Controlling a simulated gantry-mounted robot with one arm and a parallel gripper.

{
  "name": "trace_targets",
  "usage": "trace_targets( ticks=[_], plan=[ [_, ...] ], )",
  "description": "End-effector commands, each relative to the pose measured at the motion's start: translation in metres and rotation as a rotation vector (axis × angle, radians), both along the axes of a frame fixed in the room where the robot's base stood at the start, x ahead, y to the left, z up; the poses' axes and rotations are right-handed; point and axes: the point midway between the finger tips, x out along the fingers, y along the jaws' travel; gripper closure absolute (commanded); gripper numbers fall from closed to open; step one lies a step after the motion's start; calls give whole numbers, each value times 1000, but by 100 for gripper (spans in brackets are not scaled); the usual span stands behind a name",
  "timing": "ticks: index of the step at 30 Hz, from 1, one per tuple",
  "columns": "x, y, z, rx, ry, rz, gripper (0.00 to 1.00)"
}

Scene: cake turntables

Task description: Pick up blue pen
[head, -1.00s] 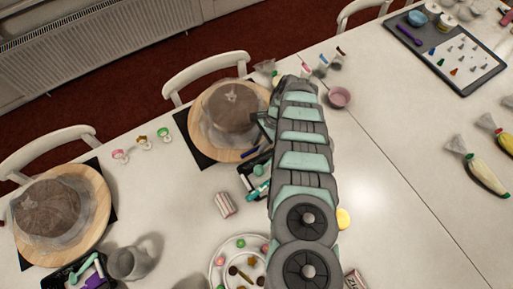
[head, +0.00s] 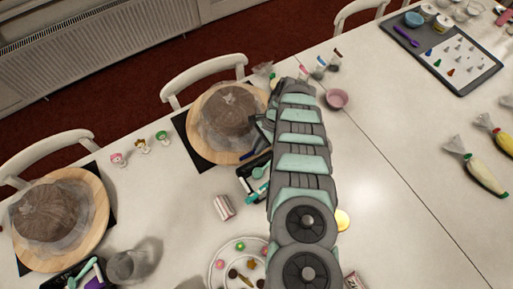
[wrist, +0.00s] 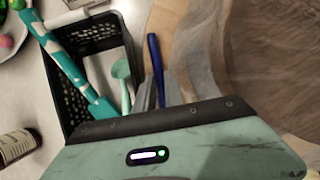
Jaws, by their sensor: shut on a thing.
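The blue pen (wrist: 155,66) stands out from between the grey fingers of my gripper (wrist: 152,97) in the wrist view. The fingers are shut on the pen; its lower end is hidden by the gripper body. In the head view the pen (head: 249,154) is a short dark blue line beside the black basket, and my arm hides much of the gripper (head: 262,130). I cannot tell whether the pen touches the surface below.
A black perforated basket (wrist: 130,48) with teal-handled tools is just left of the pen. A wrapped cake on a wooden turntable (head: 205,135) lies close behind. A striped box (head: 224,207) and a plate of sweets (head: 216,262) stand nearer.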

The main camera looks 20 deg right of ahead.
Motion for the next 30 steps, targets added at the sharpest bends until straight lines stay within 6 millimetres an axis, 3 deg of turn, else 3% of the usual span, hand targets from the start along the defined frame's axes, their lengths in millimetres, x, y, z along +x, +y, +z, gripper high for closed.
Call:
trace_targets(
  ticks=[8,14,30],
  plan=[
    [0,0,10,1,3,1,100],
    [1,0,32,0,0,0,100],
    [2,0,142,-1,-5,0,100]
  ],
)
